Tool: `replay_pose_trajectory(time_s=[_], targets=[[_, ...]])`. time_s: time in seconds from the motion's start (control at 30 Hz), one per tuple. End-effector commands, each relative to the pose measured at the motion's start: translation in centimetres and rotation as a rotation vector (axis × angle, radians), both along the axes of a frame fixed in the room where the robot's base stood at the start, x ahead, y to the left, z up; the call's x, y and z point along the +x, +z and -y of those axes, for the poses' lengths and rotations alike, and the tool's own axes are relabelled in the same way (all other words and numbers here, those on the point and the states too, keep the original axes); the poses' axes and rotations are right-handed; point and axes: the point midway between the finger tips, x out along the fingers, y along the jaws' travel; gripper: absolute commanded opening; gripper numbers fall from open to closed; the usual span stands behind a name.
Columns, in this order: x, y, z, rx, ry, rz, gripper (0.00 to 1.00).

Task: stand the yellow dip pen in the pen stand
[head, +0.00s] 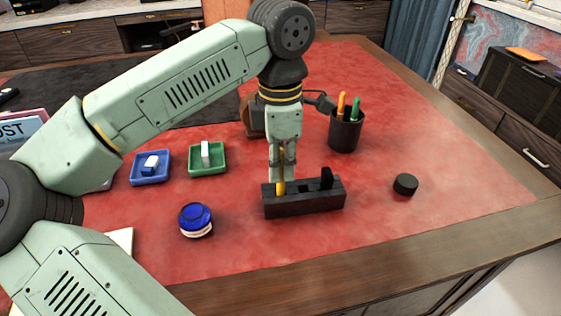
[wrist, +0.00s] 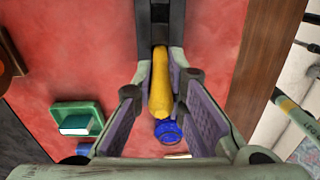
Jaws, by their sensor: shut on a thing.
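The yellow dip pen (head: 281,176) is upright at the left end of the black pen stand (head: 314,203). Its lower end meets the stand's top; how deep it sits in a slot I cannot tell. My gripper (head: 282,168) is right above that end of the stand, pointing down, shut on the pen. In the wrist view the pen (wrist: 160,85) runs between the purple-padded fingers (wrist: 158,105), with the dark stand (wrist: 160,20) beyond it. A black item (head: 326,178) stands in the right part of the stand.
A dark cup (head: 345,132) with orange and green pens stands behind right. A black round piece (head: 405,184) lies at the right. A blue jar (head: 195,220), a blue tray (head: 136,172) and a green tray (head: 222,165) are at the left. The red top in front is clear.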

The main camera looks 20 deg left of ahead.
Motion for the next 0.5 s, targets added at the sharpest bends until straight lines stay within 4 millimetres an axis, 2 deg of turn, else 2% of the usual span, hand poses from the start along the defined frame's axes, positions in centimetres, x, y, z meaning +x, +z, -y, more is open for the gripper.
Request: replay_pose_trajectory(time_s=[0.33,0.37,0.5], targets=[[0.01,-0.55,0.00,0.001,0.001,0.001,0.00],[0.01,-0.41,-0.01,0.001,0.001,0.001,0.13],[0.01,-0.35,0.00,0.001,0.001,0.001,0.23]])
